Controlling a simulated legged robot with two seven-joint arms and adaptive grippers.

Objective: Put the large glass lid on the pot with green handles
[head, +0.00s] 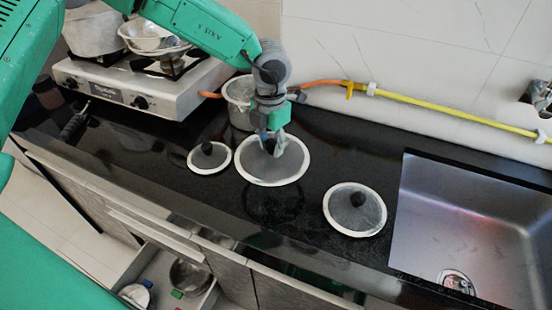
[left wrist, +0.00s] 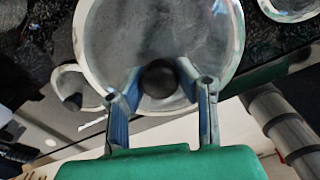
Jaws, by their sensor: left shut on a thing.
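The large glass lid (head: 256,172) has a pale rim and a dark knob, and it also shows in the left wrist view (left wrist: 125,35). My left gripper (head: 271,148) is shut on its black knob (left wrist: 158,78). The lid seems held a little above the black counter, with a dark reflection below it. A grey pot (head: 238,92) stands just behind, partly hidden by my gripper; an orange handle shows at its left. I cannot make out a pot with clearly green handles. My right gripper is not in view.
A smaller lid (head: 209,158) lies to the left and another lid (head: 354,210) to the right on the counter (head: 320,150). A sink (head: 475,220) is at the right. A stove (head: 150,90) with pans is at the back left. A yellow hose (head: 450,109) runs along the wall.

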